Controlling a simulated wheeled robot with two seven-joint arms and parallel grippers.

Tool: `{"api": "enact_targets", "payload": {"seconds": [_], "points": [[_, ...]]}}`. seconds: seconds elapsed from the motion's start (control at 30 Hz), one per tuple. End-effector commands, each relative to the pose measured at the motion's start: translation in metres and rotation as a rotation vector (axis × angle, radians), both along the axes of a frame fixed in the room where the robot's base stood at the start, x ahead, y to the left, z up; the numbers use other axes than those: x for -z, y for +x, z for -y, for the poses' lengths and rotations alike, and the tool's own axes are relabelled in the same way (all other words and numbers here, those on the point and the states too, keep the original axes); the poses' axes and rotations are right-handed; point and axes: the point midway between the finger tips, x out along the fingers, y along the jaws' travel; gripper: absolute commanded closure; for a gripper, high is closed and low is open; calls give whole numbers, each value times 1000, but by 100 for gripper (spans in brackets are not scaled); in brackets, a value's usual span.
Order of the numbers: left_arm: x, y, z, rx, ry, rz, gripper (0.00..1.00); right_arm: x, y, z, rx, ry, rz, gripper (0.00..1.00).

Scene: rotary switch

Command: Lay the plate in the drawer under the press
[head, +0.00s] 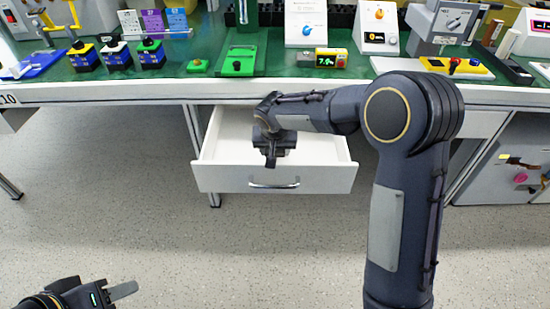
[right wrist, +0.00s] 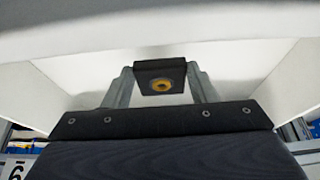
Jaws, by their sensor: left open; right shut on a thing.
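The white drawer (head: 210,152) is pulled out below the bench, its front handle facing me. My right gripper (head: 272,155) reaches over the open drawer from the right. In the right wrist view the gripper (right wrist: 161,90) is shut on a small dark square plate (right wrist: 148,84) with an orange ring at its middle. White drawer walls surround it there. I cannot tell whether the plate touches the drawer floor. A green stand with an upright column (head: 241,50), seemingly the press, is on the bench above the drawer; its top is cut off. My left gripper (head: 122,290) is open and empty at the bottom left.
The green-topped bench (head: 205,87) carries several devices, including dark switch boxes (head: 118,55), a yellow display unit (head: 331,60) and a grey dial machine (head: 444,25). A grey cabinet (head: 490,185) stands at right. The floor (head: 110,200) left of the drawer is clear.

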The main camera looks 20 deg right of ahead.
Motion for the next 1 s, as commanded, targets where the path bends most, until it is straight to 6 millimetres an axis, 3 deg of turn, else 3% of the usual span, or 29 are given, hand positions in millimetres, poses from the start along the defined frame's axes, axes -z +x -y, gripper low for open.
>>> {"api": "enact_targets", "payload": {"seconds": [0.17,0.57,0.6,0.73,1.0], "points": [[10,0,0,0,0,0,57,30,0,1,1,-1,-2,71],[14,0,0,0,0,0,57,36,0,0,1,0,0,71],[13,0,0,0,0,0,57,34,0,0,1,1,-1,44],[12,0,0,0,0,0,57,34,0,0,1,0,-1,27],[12,0,0,0,0,0,57,33,0,0,1,0,-1,26]]}}
